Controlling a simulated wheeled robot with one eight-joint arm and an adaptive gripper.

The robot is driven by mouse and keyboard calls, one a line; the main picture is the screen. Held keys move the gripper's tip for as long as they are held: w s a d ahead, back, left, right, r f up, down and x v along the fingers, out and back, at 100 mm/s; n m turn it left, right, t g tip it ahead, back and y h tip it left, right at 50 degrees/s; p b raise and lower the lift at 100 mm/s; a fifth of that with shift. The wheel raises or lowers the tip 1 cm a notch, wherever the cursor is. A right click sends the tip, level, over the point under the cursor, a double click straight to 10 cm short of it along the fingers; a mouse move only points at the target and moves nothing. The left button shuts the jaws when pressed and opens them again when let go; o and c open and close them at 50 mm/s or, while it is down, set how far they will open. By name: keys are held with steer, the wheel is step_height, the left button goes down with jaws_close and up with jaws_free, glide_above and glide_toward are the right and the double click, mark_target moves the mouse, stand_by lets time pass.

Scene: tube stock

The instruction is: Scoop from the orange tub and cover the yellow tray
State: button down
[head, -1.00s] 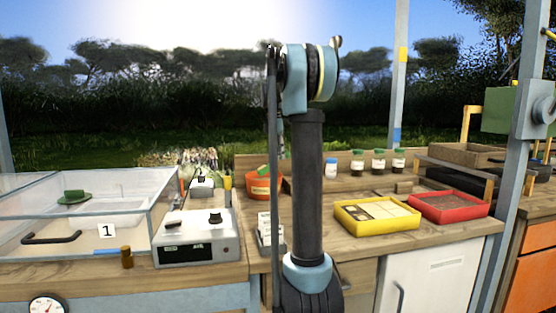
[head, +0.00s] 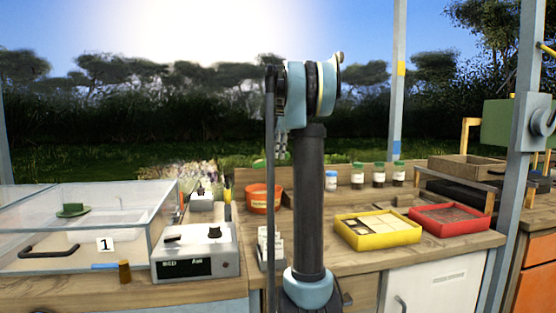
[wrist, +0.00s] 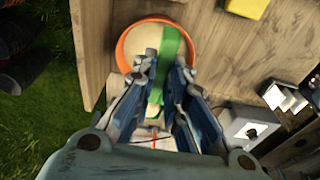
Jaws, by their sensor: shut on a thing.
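The orange tub (head: 263,199) stands on the bench left of my arm; in the wrist view its orange rim (wrist: 122,48) surrounds pale contents. My gripper (wrist: 157,105) is shut on a green scoop (wrist: 170,55), which lies across the tub opening in that view. In the head view the scoop (head: 258,163) shows above the tub, and my gripper (head: 282,145) is partly hidden behind my arm. The scoop's load cannot be made out. The yellow tray (head: 378,241) sits right of my arm, with cream and brownish patches inside.
A red tray (head: 450,219) adjoins the yellow tray on the right. Several small jars (head: 379,175) stand on the shelf behind. A grey device (head: 195,254) and a clear box (head: 75,228) are at left. White items (head: 268,245) stand near my arm.

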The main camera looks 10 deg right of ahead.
steer(key=shift+r+y, duration=0.7)
steer(key=shift+r, duration=0.9)
